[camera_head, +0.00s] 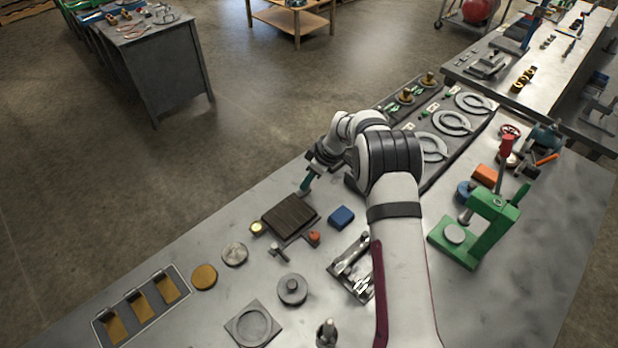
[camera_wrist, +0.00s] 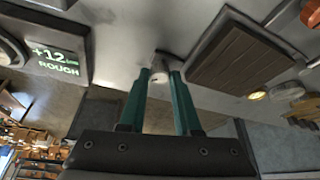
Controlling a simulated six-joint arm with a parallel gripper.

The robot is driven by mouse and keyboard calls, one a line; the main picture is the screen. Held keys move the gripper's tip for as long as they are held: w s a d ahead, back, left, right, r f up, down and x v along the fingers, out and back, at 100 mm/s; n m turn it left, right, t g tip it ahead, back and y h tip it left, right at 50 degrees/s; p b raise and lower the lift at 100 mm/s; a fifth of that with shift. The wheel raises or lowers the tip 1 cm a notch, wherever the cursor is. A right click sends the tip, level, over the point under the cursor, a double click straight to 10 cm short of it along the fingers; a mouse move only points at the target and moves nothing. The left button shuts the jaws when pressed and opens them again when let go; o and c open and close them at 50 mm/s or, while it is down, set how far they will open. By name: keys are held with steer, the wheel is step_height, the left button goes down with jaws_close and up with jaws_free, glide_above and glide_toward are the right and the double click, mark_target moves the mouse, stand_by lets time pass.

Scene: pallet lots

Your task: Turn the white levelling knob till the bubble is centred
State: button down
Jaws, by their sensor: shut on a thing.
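My gripper (camera_wrist: 160,76) has two teal fingers shut on the white levelling knob (camera_wrist: 159,68). The knob sits between the fingertips at the side of the dark wooden plate (camera_wrist: 240,58). In the camera_head view my gripper (camera_head: 305,186) reaches down at the plate's (camera_head: 278,214) far corner, and the knob cannot be made out there. A small round yellowish piece (camera_head: 257,228), perhaps the bubble level, sits at the plate's left corner. It also shows in the wrist view (camera_wrist: 257,95). The bubble is too small to tell.
An orange-red knob (camera_head: 314,237) and a blue block (camera_head: 341,217) are close to the plate. Silver (camera_head: 235,254) and brass discs (camera_head: 204,277) lie to its left. A green press (camera_head: 490,225) stands at the right. The bench edge runs just beyond my gripper.

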steer(key=shift+m, duration=0.4)
steer(key=c, duration=0.6)
jaws_free()
steer(key=v, duration=1.6)
steer(key=shift+s, duration=0.15)
